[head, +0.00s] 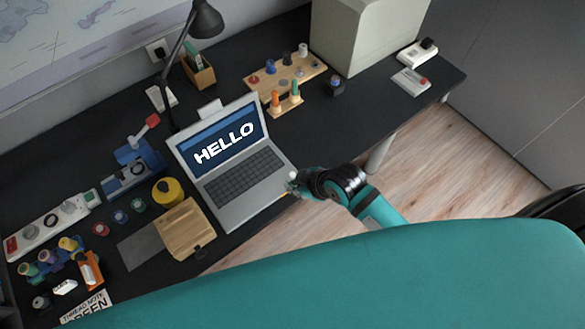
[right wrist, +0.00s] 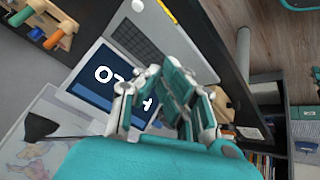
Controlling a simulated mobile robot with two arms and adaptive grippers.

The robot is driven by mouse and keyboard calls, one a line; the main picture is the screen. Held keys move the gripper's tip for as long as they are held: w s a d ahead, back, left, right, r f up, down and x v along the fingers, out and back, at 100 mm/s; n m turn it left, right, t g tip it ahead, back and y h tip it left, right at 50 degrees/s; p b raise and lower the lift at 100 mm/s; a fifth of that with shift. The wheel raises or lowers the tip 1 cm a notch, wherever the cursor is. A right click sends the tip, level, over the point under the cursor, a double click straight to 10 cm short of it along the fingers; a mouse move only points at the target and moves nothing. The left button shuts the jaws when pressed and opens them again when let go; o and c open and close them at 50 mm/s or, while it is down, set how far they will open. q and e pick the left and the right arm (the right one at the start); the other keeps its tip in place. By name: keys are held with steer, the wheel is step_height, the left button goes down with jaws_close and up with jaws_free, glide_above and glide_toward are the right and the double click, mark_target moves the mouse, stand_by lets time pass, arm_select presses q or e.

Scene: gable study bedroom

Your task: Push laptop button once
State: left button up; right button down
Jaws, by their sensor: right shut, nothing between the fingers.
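An open silver laptop (head: 258,203) stands near the front edge of the dark desk. Its screen (head: 232,124) is lit and reads HELLO. The right wrist view shows part of the screen (right wrist: 92,78) and the pale base (right wrist: 128,28). My right gripper (head: 292,186) is shut and empty at the base's right front corner; I cannot tell whether it touches. Its fingers (right wrist: 168,88) cover part of the laptop in the right wrist view. I cannot clearly make out the laptop's button. My left gripper is not in view.
A wooden box (head: 185,230) and a yellow round tin (head: 167,192) stand left of the laptop. A black lamp (head: 205,20) and a wooden peg board (head: 286,72) are behind it. The desk right of the laptop is mostly clear.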

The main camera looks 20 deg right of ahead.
steer(key=w+d+f+n+t+y, duration=0.1)
steer(key=w+n, duration=0.4)
steer(key=w, duration=0.5)
steer(key=shift+d+f+t, duration=0.3)
steer(key=shift+d+f, duration=0.1)
steer(key=shift+f, duration=0.2)
steer(key=shift+w+f, duration=0.1)
steer(key=shift+w, duration=0.05)
steer(key=b, duration=0.7)
glide_above(291, 176)
step_height(291, 176, down, 8)
steer(key=shift+r, duration=0.25)
steer(key=shift+f+b, duration=0.4)
steer(key=shift+f, duration=0.2)
steer(key=shift+f, duration=0.1)
steer(key=shift+f, duration=0.3)
